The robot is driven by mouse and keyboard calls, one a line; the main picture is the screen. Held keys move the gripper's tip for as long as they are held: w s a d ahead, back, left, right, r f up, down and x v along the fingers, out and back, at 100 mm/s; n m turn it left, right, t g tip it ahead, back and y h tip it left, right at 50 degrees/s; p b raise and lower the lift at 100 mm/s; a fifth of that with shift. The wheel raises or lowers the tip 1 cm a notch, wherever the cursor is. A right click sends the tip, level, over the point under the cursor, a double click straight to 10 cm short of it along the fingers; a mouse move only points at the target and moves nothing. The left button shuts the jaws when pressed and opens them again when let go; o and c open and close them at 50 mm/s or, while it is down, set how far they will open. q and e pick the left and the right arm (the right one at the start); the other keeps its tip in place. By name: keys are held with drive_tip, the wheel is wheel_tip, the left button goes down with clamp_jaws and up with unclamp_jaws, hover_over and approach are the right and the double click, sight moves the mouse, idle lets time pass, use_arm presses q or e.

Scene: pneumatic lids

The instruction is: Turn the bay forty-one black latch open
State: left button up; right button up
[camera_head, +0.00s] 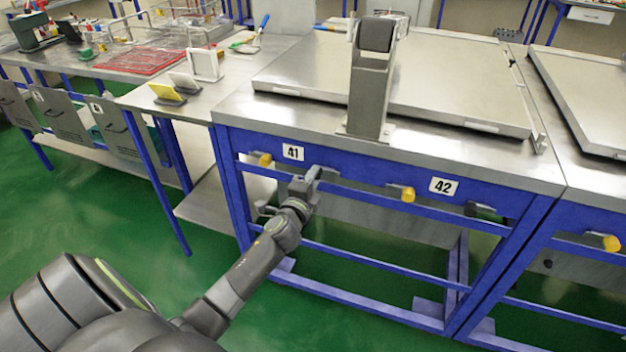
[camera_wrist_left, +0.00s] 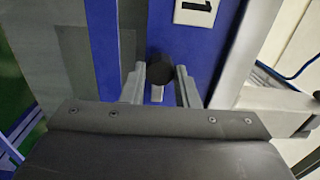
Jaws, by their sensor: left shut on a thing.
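The blue bench front carries the bay 41 label (camera_head: 293,152), with a yellow latch (camera_head: 265,160) below and left of it. My left gripper (camera_head: 306,184) is at the bench front, just below and right of that label. In the left wrist view the round dark end of the black latch (camera_wrist_left: 161,72) sits between the two grey fingers of my left gripper (camera_wrist_left: 160,88), which are shut on it. In the head view the gripper mostly hides this latch, and its turn angle cannot be told. My right gripper is not in view.
Bay 42 has its own label (camera_head: 443,186), a yellow latch (camera_head: 407,194) and a black latch (camera_head: 481,209) to the right. A grey post (camera_head: 370,95) stands on the bench top by the metal lid (camera_head: 450,85). Blue frame rails run below the latches.

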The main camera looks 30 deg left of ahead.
use_arm(q)
drive_tip(key=o, duration=1)
drive_tip(key=shift+c, duration=0.2)
drive_tip(key=v, duration=1.7)
drive_tip(key=shift+s+b, duration=0.25)
drive_tip(key=shift+b, duration=0.05)
drive_tip(key=shift+a+f, duration=0.1)
drive_tip(key=s+f+n+g+h+p, duration=0.1)
drive_tip(key=s+f+n+g, duration=0.3)
drive_tip(key=f, duration=1.1)
drive_tip(key=s+f+n+g+h+p, duration=0.1)
drive_tip(key=s+f+n+g+p, duration=0.25)
drive_tip(key=f, duration=1.05)
drive_tip(key=s+f+n+g, duration=0.4)
drive_tip(key=s+f, duration=0.6)
drive_tip(key=s, duration=0.2)
drive_tip(key=shift+s+d+f+g+b, duration=0.2)
drive_tip(key=shift+s+f+g+b, duration=0.1)
drive_tip(key=shift+f+g+b, duration=0.05)
drive_tip(key=s+d+f+n+g, duration=0.1)
drive_tip(key=s+f, duration=0.1)
drive_tip(key=s, duration=0.3)
drive_tip(key=s+d+f+n+g+h, duration=0.1)
drive_tip(key=s+f+n, duration=0.1)
drive_tip(key=s, duration=0.3)
drive_tip(key=s+f+n+g+p, duration=0.1)
drive_tip(key=s+f+g, duration=0.1)
drive_tip(key=s, duration=0.3)
drive_tip(key=shift+s+d, duration=0.3)
drive_tip(key=shift+d, duration=0.1)
